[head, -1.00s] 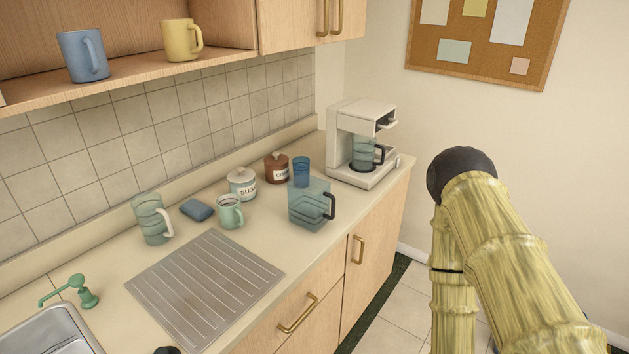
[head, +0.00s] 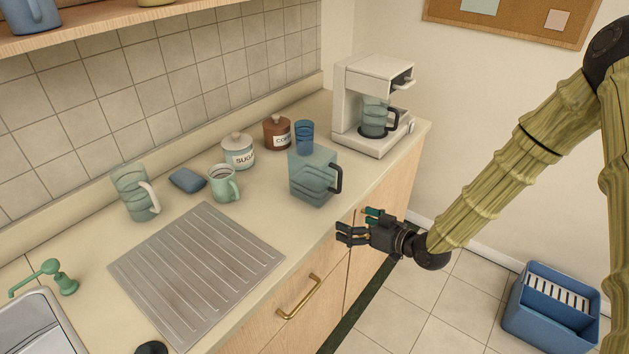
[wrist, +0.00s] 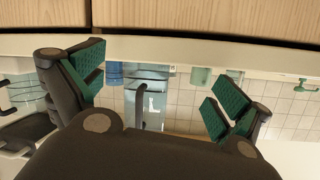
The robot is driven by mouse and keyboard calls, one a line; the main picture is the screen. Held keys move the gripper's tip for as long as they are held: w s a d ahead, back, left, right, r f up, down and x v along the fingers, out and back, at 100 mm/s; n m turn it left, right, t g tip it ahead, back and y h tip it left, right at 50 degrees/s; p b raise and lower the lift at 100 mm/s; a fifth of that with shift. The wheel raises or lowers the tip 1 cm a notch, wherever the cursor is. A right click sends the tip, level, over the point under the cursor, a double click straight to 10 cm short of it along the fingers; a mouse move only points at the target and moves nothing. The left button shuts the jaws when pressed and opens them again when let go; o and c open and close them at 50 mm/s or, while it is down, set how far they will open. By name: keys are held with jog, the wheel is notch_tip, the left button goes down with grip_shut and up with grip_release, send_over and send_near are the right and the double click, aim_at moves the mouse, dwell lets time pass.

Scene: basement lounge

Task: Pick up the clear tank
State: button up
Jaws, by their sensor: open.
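The clear tank (head: 311,183) is a see-through bluish square container with a dark handle on its right side. It stands upright on the counter, left of the coffee maker. It also shows in the wrist view (wrist: 148,76), upside down, between my fingers and beyond them. My gripper (head: 354,226) is open and empty, in front of the counter edge, to the lower right of the tank and apart from it. Its green-padded fingers (wrist: 158,92) show spread in the wrist view.
A blue cup (head: 304,138) stands right behind the tank. The coffee maker (head: 365,140) with its carafe is to the right. Sugar (head: 238,152) and coffee (head: 277,133) jars, a green mug (head: 223,184) and a pitcher (head: 133,192) stand left. A blue bin (head: 550,325) is on the floor.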

aim_at(340, 168)
jog(key=w+r+n+y, duration=0.1)
jog(key=r, duration=0.3)
jog(key=w+r+n+y, duration=0.1)
jog(key=w+r, duration=0.1)
jog(key=r, duration=0.2)
jog(key=w+r+n+y, duration=0.2)
jog(key=r, duration=0.2)
jog(key=shift+a+r+t, duration=0.1)
jog(key=shift+a+t, duration=0.1)
jog(key=shift+t, duration=0.1)
jog(key=p+x, duration=0.1)
jog(key=x, duration=0.4)
jog(key=shift+w+a+r, duration=0.1)
jog(key=shift+w+a, duration=0.1)
jog(key=shift+f+p+x, duration=0.15)
jog(key=shift+p+x, duration=0.6)
jog(key=shift+x, duration=0.65)
jog(key=shift+f+p+x, duration=0.2)
jog(key=shift+p+x, duration=0.5)
jog(key=shift+x, duration=0.7)
jog(key=shift+d, duration=0.1)
jog(key=c, duration=1.3)
jog(key=shift+w, duration=0.1)
jog(key=shift+c, duration=0.2)
jog(key=shift+r, duration=0.15)
